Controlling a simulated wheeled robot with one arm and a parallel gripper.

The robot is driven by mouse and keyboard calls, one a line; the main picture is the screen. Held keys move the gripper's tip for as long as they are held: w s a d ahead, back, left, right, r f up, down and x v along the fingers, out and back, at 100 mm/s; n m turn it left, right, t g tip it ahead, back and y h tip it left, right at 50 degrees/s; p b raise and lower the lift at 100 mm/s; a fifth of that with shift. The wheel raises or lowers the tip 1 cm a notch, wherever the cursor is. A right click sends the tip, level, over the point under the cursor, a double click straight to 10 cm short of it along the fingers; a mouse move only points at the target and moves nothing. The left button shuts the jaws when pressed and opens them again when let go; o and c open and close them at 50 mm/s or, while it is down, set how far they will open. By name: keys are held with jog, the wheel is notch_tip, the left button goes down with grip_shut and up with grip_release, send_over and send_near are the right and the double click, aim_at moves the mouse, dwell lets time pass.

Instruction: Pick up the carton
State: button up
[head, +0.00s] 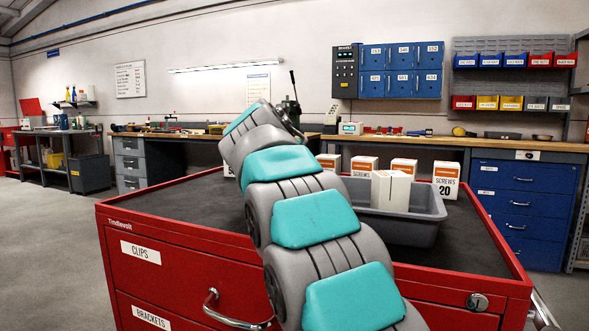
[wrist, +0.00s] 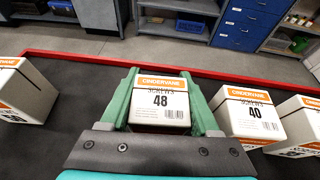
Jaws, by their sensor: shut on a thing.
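In the wrist view, a white carton (wrist: 160,101) with an orange band reads "SCREWS 48". It stands between the two green fingers of my gripper (wrist: 160,78), which is shut on it. Its lower part is hidden by my gripper body. Whether it touches the cabinet top cannot be seen. A like carton marked 40 (wrist: 248,116) stands just to its right. In the head view my arm hides the gripper and the held carton.
Other cartons stand at the right (wrist: 297,124) and left (wrist: 25,92) in the wrist view. In the head view, a grey bin (head: 424,232) holding a white box (head: 391,189) sits on the red cabinet (head: 180,254). A "SCREWS 20" carton (head: 446,179) stands behind it.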

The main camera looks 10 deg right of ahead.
grip_shut()
jog(key=shift+r, duration=0.15)
